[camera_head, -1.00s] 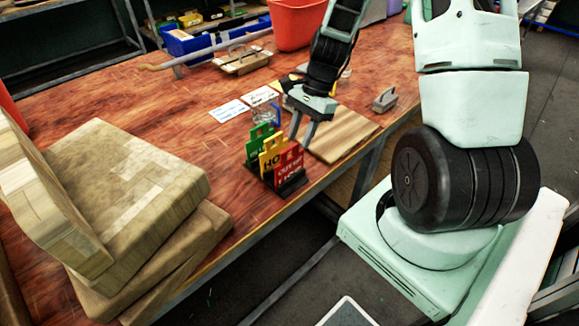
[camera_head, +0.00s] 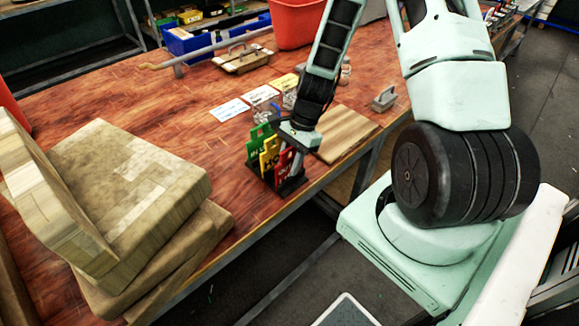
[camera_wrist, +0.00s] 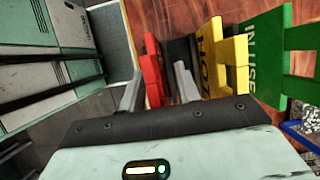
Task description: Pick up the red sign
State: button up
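The red sign (camera_head: 284,166) stands upright at the front of a small dark holder (camera_head: 293,187) near the table's front edge. A yellow sign (camera_head: 269,156) and a green sign (camera_head: 257,143) stand behind it. My gripper (camera_head: 298,149) is right at the red sign, partly covering it. In the wrist view my gripper (camera_wrist: 158,74) is open, one finger on each side of the red sign (camera_wrist: 152,72). Gaps show between the sign and both fingers. The right finger is between the red sign and the yellow sign (camera_wrist: 212,62). The green sign (camera_wrist: 268,58) is farther right.
A wooden board (camera_head: 345,132) lies right of the holder. Stacked boxes (camera_head: 130,185) fill the table's left front. White cards (camera_head: 230,109) lie behind the signs. A blue bin (camera_head: 188,41) and a red bin (camera_head: 297,22) stand at the back.

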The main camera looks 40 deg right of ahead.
grip_shut()
jog(key=shift+r, duration=0.1)
